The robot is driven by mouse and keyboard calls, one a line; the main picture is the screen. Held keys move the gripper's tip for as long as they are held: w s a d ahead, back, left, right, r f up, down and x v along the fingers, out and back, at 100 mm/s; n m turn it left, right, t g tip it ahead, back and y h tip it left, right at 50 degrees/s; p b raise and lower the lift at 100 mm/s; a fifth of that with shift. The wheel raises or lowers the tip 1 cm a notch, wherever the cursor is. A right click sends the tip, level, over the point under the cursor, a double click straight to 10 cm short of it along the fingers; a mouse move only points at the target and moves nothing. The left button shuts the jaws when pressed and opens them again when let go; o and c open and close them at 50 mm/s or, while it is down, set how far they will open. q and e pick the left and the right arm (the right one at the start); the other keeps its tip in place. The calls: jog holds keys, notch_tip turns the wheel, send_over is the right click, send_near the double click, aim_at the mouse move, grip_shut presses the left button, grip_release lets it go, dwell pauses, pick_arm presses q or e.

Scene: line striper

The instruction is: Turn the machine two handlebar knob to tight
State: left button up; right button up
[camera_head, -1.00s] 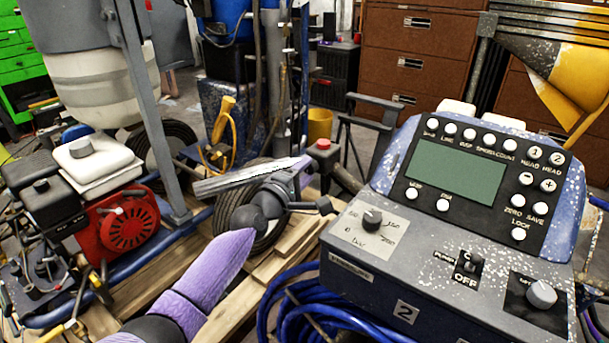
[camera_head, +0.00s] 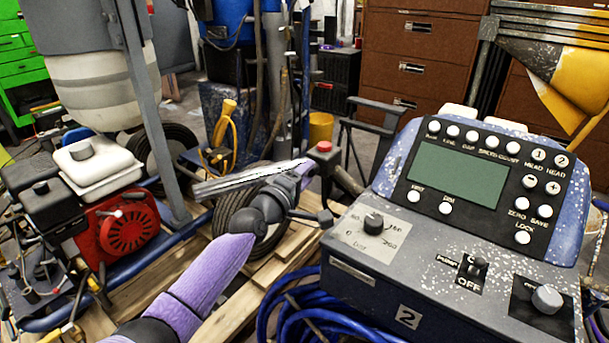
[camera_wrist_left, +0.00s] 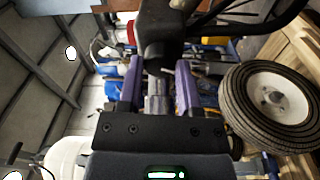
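Machine two's grey and blue console (camera_head: 410,262), marked 2, fills the right of the head view. It carries a pressure dial (camera_head: 373,223), a pump switch (camera_head: 472,265) and a grey-topped knob (camera_head: 547,298). A small black knob-like part (camera_head: 325,217) shows at the console's left edge; I cannot tell if it is the handlebar knob. My purple left arm reaches up from the bottom, with its gripper (camera_head: 303,170) left of the console. In the left wrist view, the two purple fingers (camera_wrist_left: 160,85) are apart. A dark block-like part (camera_wrist_left: 160,35) lies at their tips; contact is unclear. My right gripper is out of view.
A red button (camera_head: 323,146) sits just beyond my left gripper. A red engine (camera_head: 125,232) stands at left. Coiled blue hose (camera_head: 300,310) lies below the console on wooden pallet boards. A wheel (camera_wrist_left: 270,98) is close on the right in the left wrist view.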

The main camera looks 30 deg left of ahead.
pick_arm(q)
jog(key=o, duration=0.4)
jog(key=s+p, duration=0.4)
jog(key=s, duration=0.6)
jog(key=shift+a+f, duration=0.15)
jog(key=shift+f, duration=0.1)
